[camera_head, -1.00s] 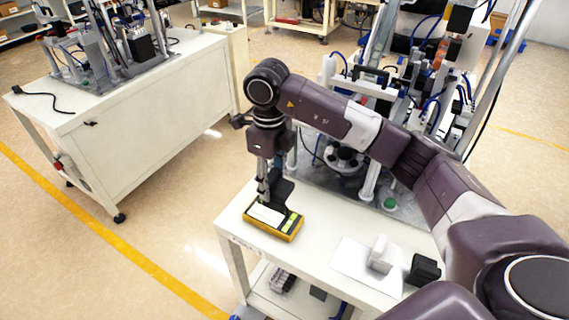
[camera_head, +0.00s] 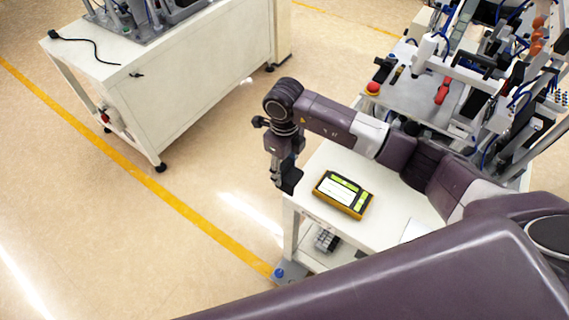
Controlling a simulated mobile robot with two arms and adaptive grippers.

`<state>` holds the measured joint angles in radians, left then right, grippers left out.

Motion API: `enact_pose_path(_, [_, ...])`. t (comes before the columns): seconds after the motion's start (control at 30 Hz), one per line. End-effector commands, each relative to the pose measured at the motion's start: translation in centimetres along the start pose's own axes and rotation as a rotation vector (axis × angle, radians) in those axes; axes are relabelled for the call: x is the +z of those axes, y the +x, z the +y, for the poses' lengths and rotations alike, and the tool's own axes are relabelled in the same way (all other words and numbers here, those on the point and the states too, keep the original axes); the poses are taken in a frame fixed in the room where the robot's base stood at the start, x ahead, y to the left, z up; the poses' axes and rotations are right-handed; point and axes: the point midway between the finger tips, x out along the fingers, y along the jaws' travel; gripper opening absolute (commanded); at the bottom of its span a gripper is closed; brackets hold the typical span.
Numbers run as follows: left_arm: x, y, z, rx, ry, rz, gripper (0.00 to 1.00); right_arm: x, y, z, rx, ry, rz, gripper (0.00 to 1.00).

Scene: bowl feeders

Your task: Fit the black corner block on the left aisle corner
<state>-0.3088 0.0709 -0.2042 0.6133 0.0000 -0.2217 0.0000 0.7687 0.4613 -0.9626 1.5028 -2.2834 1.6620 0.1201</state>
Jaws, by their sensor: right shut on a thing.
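My right gripper (camera_head: 279,178) points down at the near left corner of the white table (camera_head: 308,202). It is shut on the black corner block (camera_head: 291,180). In the picture the block overlaps the table's left aisle corner and hides part of it. I cannot tell whether it touches the corner or hangs just above or beside it. My left gripper is not in view.
A yellow device with a pale screen (camera_head: 343,194) lies on the table, just right of the block. Machinery with a red button (camera_head: 372,88) stands behind. A white cabinet (camera_head: 200,90) is across the open aisle floor, which has a yellow line (camera_head: 150,188).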

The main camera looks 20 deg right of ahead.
Motion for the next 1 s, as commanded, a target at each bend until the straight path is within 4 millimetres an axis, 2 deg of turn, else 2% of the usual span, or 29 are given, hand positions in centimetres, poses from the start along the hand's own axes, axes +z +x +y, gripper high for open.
enact_pose_path(0.17, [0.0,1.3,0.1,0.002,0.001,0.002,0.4,0.0,1.9,0.0,0.001,0.0,0.0,0.26])
enact_pose_path(0.47, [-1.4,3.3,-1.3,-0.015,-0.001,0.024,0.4,0.0,4.9,0.0,0.0,0.001,0.001,0.26])
enact_pose_path(0.8, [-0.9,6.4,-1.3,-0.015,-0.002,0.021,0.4,0.0,8.4,0.0,0.0,0.001,0.0,0.26])
enact_pose_path(1.0, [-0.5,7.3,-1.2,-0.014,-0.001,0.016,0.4,0.0,9.4,-0.1,-0.001,0.001,0.0,0.26])
